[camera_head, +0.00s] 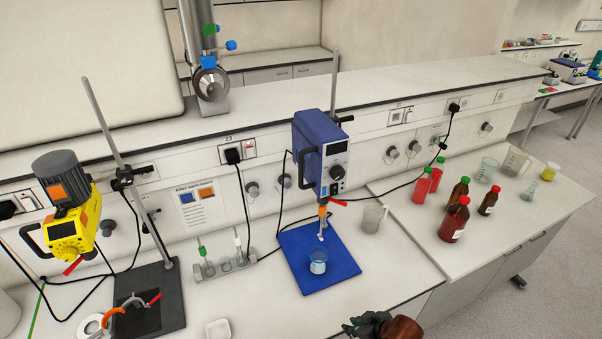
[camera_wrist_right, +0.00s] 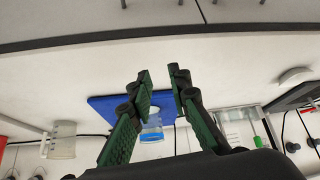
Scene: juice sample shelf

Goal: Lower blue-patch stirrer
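The blue stirrer (camera_head: 322,160) is mounted on an upright metal rod above a blue base plate (camera_head: 340,277). An orange chuck and red lever show beneath its body. Its shaft's pale tip (camera_head: 321,238) appears just above a beaker (camera_head: 318,265) with blue-white contents on the plate. I cannot make out a separate blue patch on the blue housing. My right gripper (camera_head: 368,322) is at the bottom edge, in front of the plate and apart from the stirrer. In the wrist view its fingers (camera_wrist_right: 160,75) are apart and empty, with the blue plate beyond. My left gripper is not in view.
A yellow stirrer (camera_head: 72,232) with an orange patch stands on a rod at left. An empty beaker (camera_head: 373,219) is right of the plate. Red and brown bottles (camera_head: 454,222) and glassware stand on the right bench. A small white dish (camera_head: 218,329) lies at the front.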

